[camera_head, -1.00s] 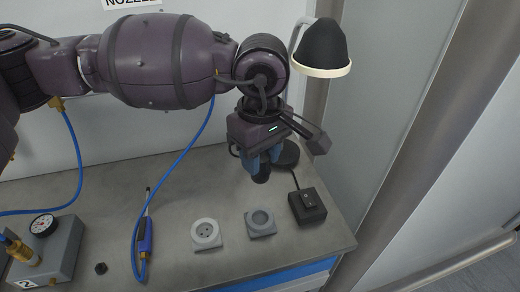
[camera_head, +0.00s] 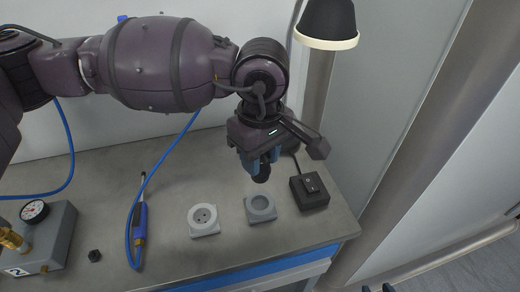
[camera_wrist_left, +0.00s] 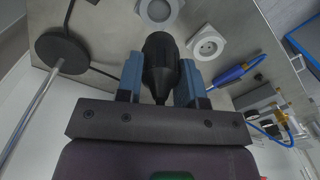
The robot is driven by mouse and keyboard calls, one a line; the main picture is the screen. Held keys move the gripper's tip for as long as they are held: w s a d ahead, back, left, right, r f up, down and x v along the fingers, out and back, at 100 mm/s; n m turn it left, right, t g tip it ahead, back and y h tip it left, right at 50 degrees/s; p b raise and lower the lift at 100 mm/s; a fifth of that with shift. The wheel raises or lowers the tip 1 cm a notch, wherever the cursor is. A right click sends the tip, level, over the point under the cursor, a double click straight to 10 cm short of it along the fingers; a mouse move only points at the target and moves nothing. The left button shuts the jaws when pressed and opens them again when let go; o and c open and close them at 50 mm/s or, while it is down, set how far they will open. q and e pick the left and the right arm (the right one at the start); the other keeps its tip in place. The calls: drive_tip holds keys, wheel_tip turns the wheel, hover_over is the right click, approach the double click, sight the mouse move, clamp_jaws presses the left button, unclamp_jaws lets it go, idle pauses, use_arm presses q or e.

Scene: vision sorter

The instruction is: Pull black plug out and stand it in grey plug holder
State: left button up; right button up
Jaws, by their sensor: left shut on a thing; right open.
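My left gripper (camera_head: 260,164) is shut on the black plug (camera_head: 262,174), which hangs between its blue fingers above the bench. In the left wrist view the plug (camera_wrist_left: 160,62) fills the gap between the fingers. The grey plug holder (camera_head: 261,217), a square block with a round recess, sits empty on the bench just in front of the plug, apart from it. It also shows at the top of the left wrist view (camera_wrist_left: 158,12). The pale socket (camera_head: 203,222) stands left of the holder with nothing in it. My right gripper (camera_head: 377,288) barely shows at the bottom edge, open.
A black switch box (camera_head: 309,192) with a cable stands right of the holder. A blue tool (camera_head: 140,220) on a blue hose lies left of the socket. A gauge block (camera_head: 45,240) and a small black knob (camera_head: 95,256) are further left. A lamp (camera_head: 328,22) overhangs the back.

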sight(260, 206)
use_arm(q)
drive_tip(key=shift+f+b, duration=0.7)
drive_tip(key=shift+f, duration=1)
drive_tip(key=shift+f+b, duration=0.3)
drive_tip(key=shift+f, duration=0.55)
drive_tip(key=shift+f+b, duration=0.3)
drive_tip(key=shift+f, duration=0.55)
use_arm(e)
wheel_tip(260, 206, down, 3)
drive_tip(key=shift+s+a+r, duration=0.1)
drive_tip(key=shift+s+r, duration=0.05)
drive_tip(key=shift+r, duration=0.1)
use_arm(q)
drive_tip(key=shift+f, duration=0.3)
use_arm(e)
drive_tip(key=shift+f, duration=0.25)
use_arm(q)
drive_tip(key=shift+f, duration=0.1)
use_arm(e)
drive_tip(key=shift+s, duration=0.1)
use_arm(q)
drive_tip(key=shift+f+b, duration=0.25)
drive_tip(key=shift+b, duration=0.05)
use_arm(e)
drive_tip(key=shift+a+f, duration=0.1)
drive_tip(key=shift+f, duration=0.1)
